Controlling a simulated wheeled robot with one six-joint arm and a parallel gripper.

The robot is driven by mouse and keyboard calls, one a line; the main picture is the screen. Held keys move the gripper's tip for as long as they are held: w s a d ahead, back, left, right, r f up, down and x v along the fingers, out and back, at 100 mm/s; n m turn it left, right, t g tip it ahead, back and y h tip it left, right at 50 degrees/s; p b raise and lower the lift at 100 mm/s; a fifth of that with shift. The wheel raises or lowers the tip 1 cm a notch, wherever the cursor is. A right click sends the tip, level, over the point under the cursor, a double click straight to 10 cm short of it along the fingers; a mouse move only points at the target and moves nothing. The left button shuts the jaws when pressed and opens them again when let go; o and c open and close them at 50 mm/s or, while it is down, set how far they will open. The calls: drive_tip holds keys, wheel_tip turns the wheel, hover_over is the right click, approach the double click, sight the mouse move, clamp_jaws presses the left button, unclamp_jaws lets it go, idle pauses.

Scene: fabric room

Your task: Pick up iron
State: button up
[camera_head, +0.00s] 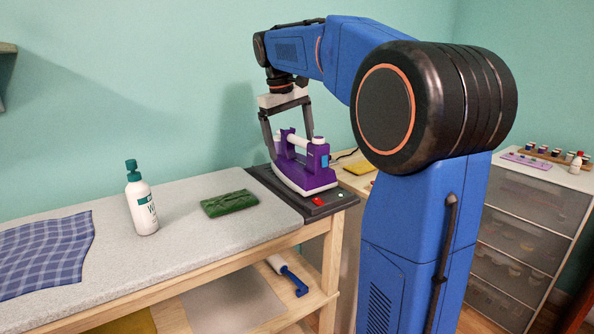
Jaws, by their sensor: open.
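The purple and white iron (304,170) rests on a dark stand (327,205) at the right end of the grey padded table (180,225). Its white handle faces up. My gripper (289,149) points down over the iron, with one finger on each side of the handle. The fingers are open. Whether either finger touches the handle cannot be told from this view. My blue arm hides part of what is behind it on the right.
A lint roller (287,274) is on the shelf below. A grey drawer cabinet (530,225) stands at right.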

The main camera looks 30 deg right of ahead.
sight(296, 160)
drive_tip(key=f, duration=0.2)
drive_tip(key=d+f, duration=0.1)
drive_tip(key=f, duration=0.1)
drive_tip(key=shift+w+d+f, duration=0.15)
drive_tip(key=shift+d+f, duration=0.05)
drive_tip(key=shift+f, duration=0.15)
drive_tip(key=shift+c, duration=0.4)
drive_tip(key=shift+r, duration=0.1)
drive_tip(key=c, duration=1.9)
drive_tip(key=shift+o, duration=0.2)
drive_tip(key=shift+r, duration=0.1)
